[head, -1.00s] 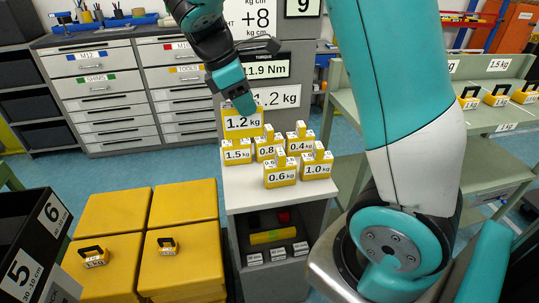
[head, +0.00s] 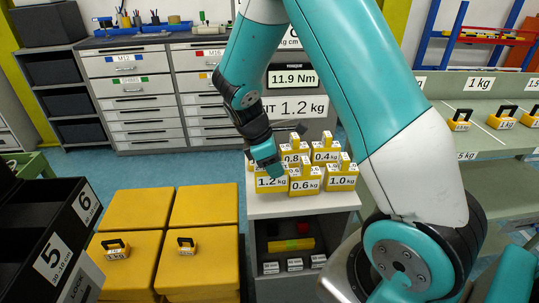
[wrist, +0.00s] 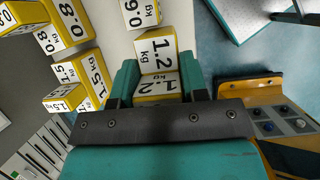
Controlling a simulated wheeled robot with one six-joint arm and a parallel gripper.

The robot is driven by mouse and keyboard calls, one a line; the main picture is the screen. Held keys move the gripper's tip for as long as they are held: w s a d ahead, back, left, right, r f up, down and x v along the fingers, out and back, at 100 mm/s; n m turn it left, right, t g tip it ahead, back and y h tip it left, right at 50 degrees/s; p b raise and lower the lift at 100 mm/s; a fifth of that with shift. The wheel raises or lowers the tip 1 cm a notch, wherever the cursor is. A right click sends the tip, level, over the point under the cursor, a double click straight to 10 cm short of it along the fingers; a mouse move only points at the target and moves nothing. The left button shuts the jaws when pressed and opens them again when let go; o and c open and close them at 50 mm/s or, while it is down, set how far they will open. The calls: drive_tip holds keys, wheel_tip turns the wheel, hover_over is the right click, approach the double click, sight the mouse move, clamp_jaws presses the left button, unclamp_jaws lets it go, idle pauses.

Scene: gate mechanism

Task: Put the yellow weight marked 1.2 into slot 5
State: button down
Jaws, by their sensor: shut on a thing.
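The yellow weight marked 1.2 (head: 271,183) is at the left front of a cluster of yellow weights on the small grey cabinet. My gripper (head: 266,160) points down over it. In the wrist view, the jaws (wrist: 157,80) are shut on this weight (wrist: 156,48), and its 1.2 labels face the camera. I cannot tell whether its base touches the cabinet top. Slot 5 is a black bin with a white label (head: 53,254) at the lower left. Its inside is mostly out of view.
Weights marked 0.6 (head: 304,186), 1.0 (head: 341,182) and 0.4 (head: 325,156) stand close by. Yellow boxes (head: 135,260) with small weights on top stand between cabinet and bins. Bin 6 (head: 86,203) is behind bin 5. A green shelf (head: 480,140) stands right.

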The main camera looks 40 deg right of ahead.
drive_tip(key=shift+f, duration=1.75)
drive_tip(key=shift+f, duration=0.1)
drive_tip(key=c, duration=0.6)
unclamp_jaws()
drive_tip(key=shift+f, duration=0.1)
drive_tip(key=shift+c, duration=0.2)
